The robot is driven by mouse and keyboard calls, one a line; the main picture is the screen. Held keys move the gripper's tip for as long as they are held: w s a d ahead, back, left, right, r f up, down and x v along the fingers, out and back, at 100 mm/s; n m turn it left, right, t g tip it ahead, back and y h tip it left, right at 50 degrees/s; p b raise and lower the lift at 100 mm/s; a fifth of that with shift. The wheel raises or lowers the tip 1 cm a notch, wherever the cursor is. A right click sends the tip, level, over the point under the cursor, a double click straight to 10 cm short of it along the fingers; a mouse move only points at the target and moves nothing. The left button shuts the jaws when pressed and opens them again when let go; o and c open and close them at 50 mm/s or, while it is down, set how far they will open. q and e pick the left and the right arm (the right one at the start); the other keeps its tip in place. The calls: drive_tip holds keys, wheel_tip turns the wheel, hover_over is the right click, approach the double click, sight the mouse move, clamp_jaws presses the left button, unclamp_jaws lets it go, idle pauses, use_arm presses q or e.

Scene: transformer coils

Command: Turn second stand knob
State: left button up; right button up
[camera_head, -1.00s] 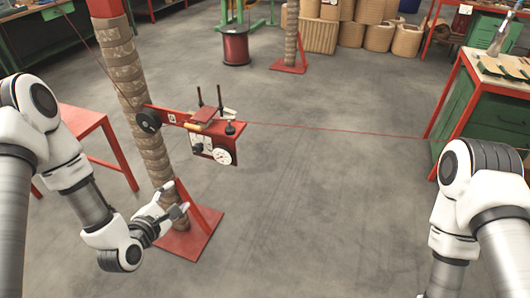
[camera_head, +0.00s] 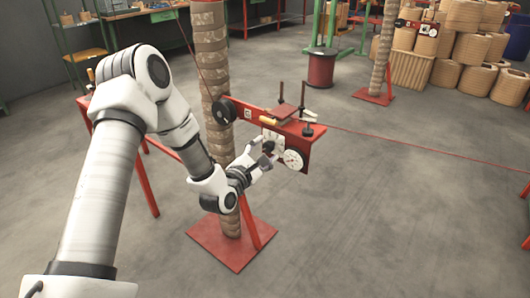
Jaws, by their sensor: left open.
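The near stand has a wrapped post (camera_head: 210,50) and a red bracket (camera_head: 250,110) on its right side. The bracket carries a dark knob (camera_head: 269,146) on a white plate and a round white gauge (camera_head: 293,159). My left gripper (camera_head: 264,152) is open, with its fingers close around the knob's left side; I cannot tell whether they touch it. A second wrapped stand (camera_head: 382,50) stands further back, with a similar small red unit (camera_head: 418,27) beside it. My right gripper is out of view.
A red wire (camera_head: 400,143) runs from the bracket to the right. The near stand's red base plate (camera_head: 225,248) lies below.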

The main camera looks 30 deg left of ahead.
use_arm(q)
drive_tip(key=shift+w, duration=0.15)
clamp_jaws()
